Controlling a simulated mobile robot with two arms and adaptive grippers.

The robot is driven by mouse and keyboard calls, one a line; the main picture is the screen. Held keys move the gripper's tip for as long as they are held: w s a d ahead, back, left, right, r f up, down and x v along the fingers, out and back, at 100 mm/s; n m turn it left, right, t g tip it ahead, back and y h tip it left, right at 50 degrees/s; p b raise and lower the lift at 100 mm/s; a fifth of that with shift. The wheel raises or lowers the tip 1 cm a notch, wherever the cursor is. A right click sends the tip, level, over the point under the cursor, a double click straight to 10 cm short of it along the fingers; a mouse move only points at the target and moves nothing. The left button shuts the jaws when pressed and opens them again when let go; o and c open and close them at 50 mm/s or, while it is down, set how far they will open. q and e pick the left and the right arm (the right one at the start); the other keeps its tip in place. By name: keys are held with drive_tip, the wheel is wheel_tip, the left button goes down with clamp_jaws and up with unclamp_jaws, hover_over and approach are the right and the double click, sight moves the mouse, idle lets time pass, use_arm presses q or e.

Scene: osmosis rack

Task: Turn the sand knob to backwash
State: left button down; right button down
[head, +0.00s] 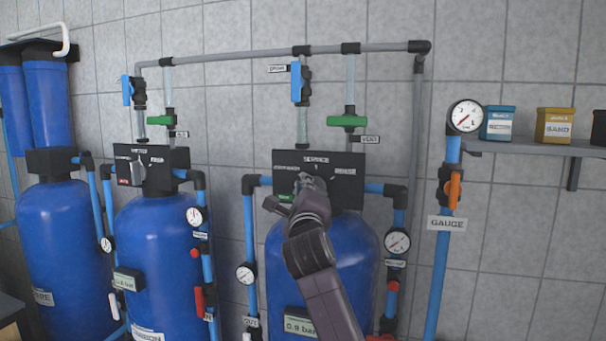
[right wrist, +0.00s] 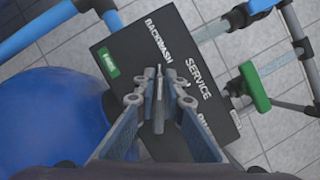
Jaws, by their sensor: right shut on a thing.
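The black sand valve panel (head: 347,188) is on top of the right blue tank in the head view. In the right wrist view the panel (right wrist: 120,75) carries the white words BACKWASH and SERVICE, a partly hidden third word and a green label (right wrist: 109,62). My right gripper (head: 308,186) is in front of the panel. The right wrist view shows its fingers (right wrist: 160,100) shut on the thin grey knob (right wrist: 159,85). The knob's visible end points up in that view, toward the lower end of BACKWASH; its base is hidden. My left gripper is not in view.
A middle blue tank (head: 155,240) has a similar valve head (head: 150,170). Pipes with green-handled valves (head: 347,121) run above the panel. A gauge (head: 465,116) and a shelf (head: 545,147) with small boxes are at the right.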

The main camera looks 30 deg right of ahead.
drive_tip(key=shift+d+f, duration=0.1)
drive_tip(key=shift+f, duration=0.3)
drive_tip(key=c, duration=2.1)
unclamp_jaws()
drive_tip(key=shift+o, duration=0.6)
drive_tip(key=shift+d+r, duration=0.1)
drive_tip(key=shift+r, duration=0.05)
drive_tip(key=shift+s, duration=0.1)
drive_tip(key=v, duration=1.2)
drive_tip(key=shift+r, duration=0.15)
